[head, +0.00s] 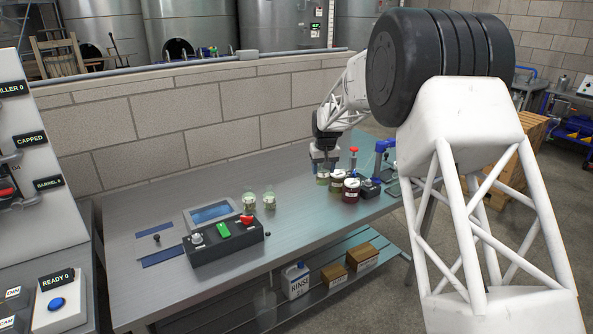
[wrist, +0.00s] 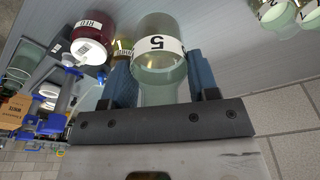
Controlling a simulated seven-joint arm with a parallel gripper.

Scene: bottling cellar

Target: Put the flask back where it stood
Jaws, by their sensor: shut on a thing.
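The flask (wrist: 158,65) is clear, slightly greenish glass with a white band marked 5. In the wrist view it sits between the two blue-grey fingers of my gripper (wrist: 160,78), which is shut on it. In the head view my gripper (head: 323,160) is over the far right part of the table, with the flask (head: 322,179) below it, just left of an amber jar (head: 337,182) and a dark red jar (head: 351,191). I cannot tell whether the flask's base touches the table. Where it stood before is not marked in view.
Two small pale-green vessels (head: 249,202) stand farther left on the metal table (head: 150,205), behind a control box (head: 225,242). A blue-topped device (head: 384,147) stands right of the jars. A block wall (head: 150,130) runs behind. The table between the vessels and my gripper is clear.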

